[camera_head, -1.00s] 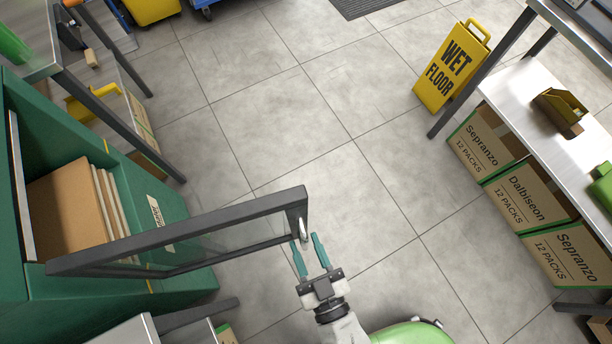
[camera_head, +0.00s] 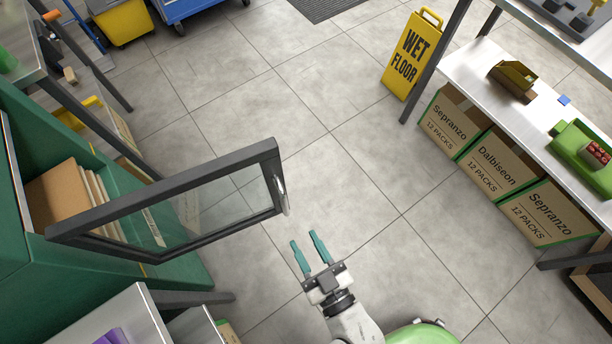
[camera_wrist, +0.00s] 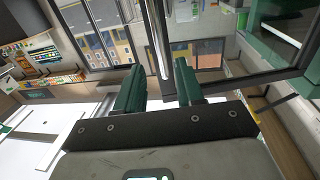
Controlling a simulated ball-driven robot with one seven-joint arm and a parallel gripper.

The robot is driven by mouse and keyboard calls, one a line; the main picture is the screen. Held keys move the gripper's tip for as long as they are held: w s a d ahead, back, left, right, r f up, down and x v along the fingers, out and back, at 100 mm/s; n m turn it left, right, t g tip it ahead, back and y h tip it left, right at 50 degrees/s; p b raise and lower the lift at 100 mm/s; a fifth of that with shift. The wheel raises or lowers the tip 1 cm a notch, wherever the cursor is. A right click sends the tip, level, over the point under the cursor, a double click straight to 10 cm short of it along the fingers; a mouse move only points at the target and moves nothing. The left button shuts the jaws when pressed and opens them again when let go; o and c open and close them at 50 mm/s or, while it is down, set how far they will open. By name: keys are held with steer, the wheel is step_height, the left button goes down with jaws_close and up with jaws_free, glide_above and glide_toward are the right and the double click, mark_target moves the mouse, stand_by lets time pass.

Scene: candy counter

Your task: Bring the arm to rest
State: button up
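My gripper (camera_head: 310,254) has two teal fingers spread apart with nothing between them in the head view. It hangs over the grey floor, below and to the right of the handle (camera_head: 280,193) of the open glass door (camera_head: 165,195). The gripper is apart from the handle. In the wrist view the two green fingers (camera_wrist: 160,88) are also apart. A pale upright bar, apparently the door handle (camera_wrist: 156,40), shows beyond and between them.
The dark-framed door stands swung out from the green cabinet (camera_head: 50,270). A metal counter (camera_head: 120,315) is at the lower left. A yellow wet floor sign (camera_head: 412,55) and a shelf with Sepranzo and Dalbiseon boxes (camera_head: 492,160) stand right. The tiled floor (camera_head: 330,130) between is clear.

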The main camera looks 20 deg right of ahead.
steer(key=shift+w, duration=0.1)
steer(key=w+d+f+n+g+y, duration=0.2)
steer(key=w+d+f+g, duration=0.25)
steer(key=d+g, duration=0.4)
steer(key=s+d+r+m+g+h, duration=0.1)
steer(key=s+d+r+g, duration=0.1)
steer(key=s+d+g, duration=0.2)
steer(key=s+d+r+m+g+h, duration=0.2)
steer(key=s+d+r+g, duration=0.1)
steer(key=d, duration=0.5)
steer(key=shift+s+d+r+g, duration=0.25)
steer(key=shift+s+g, duration=0.5)
steer(key=shift+s, duration=0.4)
